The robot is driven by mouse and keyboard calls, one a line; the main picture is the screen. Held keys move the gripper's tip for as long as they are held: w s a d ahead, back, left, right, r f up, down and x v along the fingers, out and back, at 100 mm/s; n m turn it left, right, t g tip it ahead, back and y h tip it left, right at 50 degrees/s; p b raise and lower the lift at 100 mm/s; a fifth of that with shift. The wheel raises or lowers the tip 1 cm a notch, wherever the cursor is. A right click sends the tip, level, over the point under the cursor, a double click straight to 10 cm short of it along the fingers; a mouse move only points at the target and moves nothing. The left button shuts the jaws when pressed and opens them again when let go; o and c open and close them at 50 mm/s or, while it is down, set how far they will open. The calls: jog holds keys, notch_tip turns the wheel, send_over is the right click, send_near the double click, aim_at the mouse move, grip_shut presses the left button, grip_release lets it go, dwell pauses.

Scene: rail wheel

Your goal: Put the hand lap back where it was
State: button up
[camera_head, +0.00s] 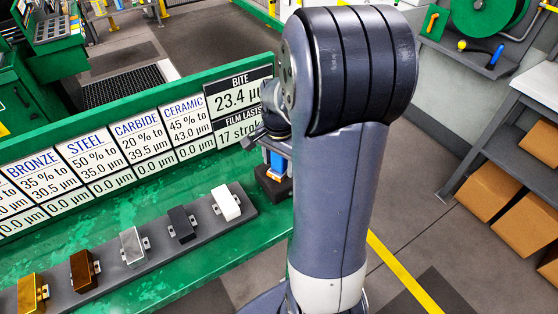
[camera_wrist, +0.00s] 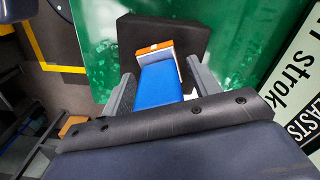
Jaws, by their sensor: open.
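The hand lap, as I take it, is a blue block (camera_wrist: 158,84) with a white edge and an orange strip, in the wrist view. It sits on or in a dark square holder (camera_wrist: 190,42) on the green bench. In the head view, the blue block (camera_head: 277,163) shows small beside my arm, above the dark holder (camera_head: 272,188). My gripper (camera_wrist: 162,82) is open, with one finger on each side of the blue block. A narrow gap shows beside it; whether either finger touches it is hard to tell. The head view mostly hides the gripper behind my arm.
A grey rail (camera_head: 160,248) holds several coloured blocks, including a white one (camera_head: 226,202), left of the holder. A green board with label cards (camera_head: 142,135) stands behind it. Shelves with cardboard boxes (camera_head: 487,190) stand at right. Floor between is clear.

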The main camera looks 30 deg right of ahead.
notch_tip(320, 180, up, 12)
jog(key=shift+r, duration=0.2)
dwell(0.4)
jog(key=shift+f, duration=0.1)
notch_tip(320, 180, down, 13)
jog(key=shift+r, duration=0.15)
notch_tip(320, 180, up, 3)
jog(key=shift+f, duration=0.2)
jog(key=shift+r, duration=0.55)
jog(key=shift+f, duration=0.1)
